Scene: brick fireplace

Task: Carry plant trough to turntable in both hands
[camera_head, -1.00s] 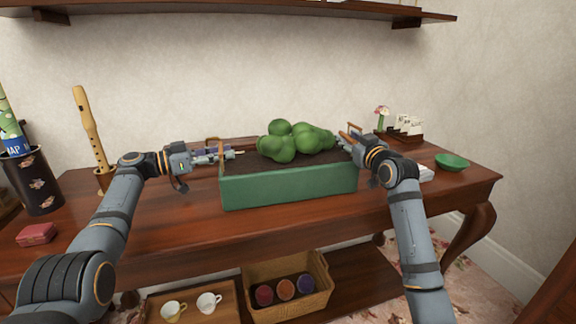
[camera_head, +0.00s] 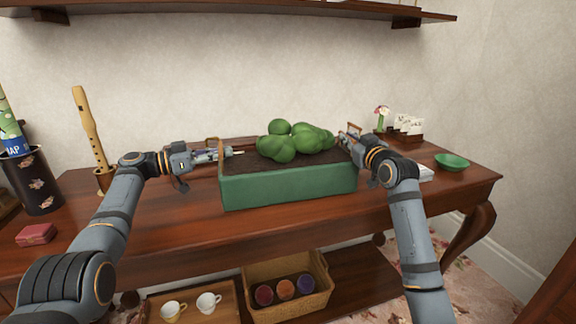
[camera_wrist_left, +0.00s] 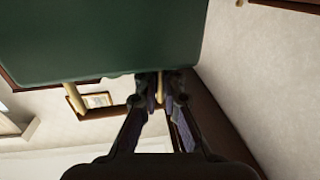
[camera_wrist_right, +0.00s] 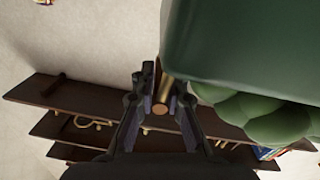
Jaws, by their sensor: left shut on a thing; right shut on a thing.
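The plant trough (camera_head: 288,187) is a long green box with dark soil and a round-lobed green plant (camera_head: 290,143), over the middle of the wooden table. It looks level; I cannot tell if its base touches the table. My left gripper (camera_head: 236,152) is at its left end, shut on a light wooden handle part (camera_wrist_left: 160,84), seen in the left wrist view. My right gripper (camera_head: 346,137) is at its right end, shut on a wooden handle part (camera_wrist_right: 164,98), seen in the right wrist view. I cannot make out a turntable.
On the table (camera_head: 150,225), a recorder (camera_head: 90,127), a dark pot (camera_head: 34,183) and a red box (camera_head: 36,234) stand left. A green bowl (camera_head: 452,162), a card holder (camera_head: 404,134) and a flower (camera_head: 381,118) are right. A basket (camera_head: 289,304) sits below.

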